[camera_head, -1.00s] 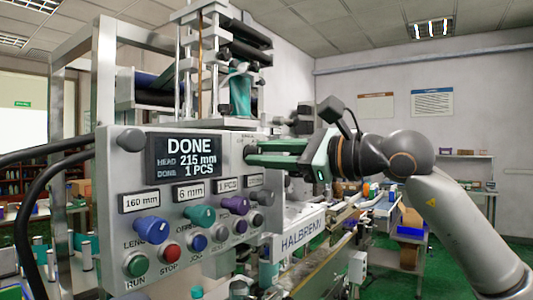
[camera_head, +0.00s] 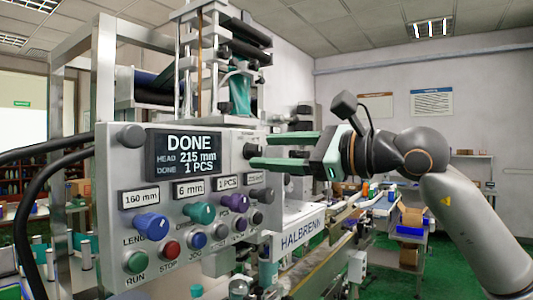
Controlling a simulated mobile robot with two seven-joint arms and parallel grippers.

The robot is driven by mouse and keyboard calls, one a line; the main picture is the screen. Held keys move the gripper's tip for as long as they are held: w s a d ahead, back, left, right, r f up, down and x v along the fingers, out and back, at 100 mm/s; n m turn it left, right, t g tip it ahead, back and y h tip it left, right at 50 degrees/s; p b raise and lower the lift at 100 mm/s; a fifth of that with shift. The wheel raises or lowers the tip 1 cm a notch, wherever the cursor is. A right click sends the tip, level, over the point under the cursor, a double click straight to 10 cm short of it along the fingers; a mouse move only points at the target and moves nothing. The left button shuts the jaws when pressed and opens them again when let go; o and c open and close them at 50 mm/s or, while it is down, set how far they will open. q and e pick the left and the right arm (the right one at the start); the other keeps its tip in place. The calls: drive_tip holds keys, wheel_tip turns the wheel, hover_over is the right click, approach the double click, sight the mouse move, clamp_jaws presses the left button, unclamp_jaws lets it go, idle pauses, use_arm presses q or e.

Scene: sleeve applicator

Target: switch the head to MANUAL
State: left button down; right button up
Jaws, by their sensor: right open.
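The machine's grey control panel (camera_head: 218,142) faces me on the left. Its screen (camera_head: 185,155) reads DONE, HEAD 215 mm, DONE 1 PCS. A dark knob (camera_head: 251,151) sits at the panel's upper right; its label is too small to read. My right gripper (camera_head: 259,150) is open and empty, its two green fingers level, one above the other. Its fingertips are at that knob, which shows in line with the gap between them; I cannot tell whether they touch it. The upright head assembly (camera_head: 238,85) with a teal part stands behind the panel. My left gripper is not in view.
Below the screen are a blue knob (camera_head: 151,226), a teal knob (camera_head: 199,212), a purple knob (camera_head: 235,202), a green RUN button (camera_head: 136,262) and a red STOP button (camera_head: 170,249). A conveyor (camera_head: 330,262) runs at lower right. Black cables hang at left.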

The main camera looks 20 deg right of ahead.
use_arm(q)
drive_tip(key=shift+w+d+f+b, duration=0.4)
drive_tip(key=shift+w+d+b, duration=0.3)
drive_tip(key=shift+b, duration=0.3)
use_arm(e)
drive_tip(key=v, duration=1.1)
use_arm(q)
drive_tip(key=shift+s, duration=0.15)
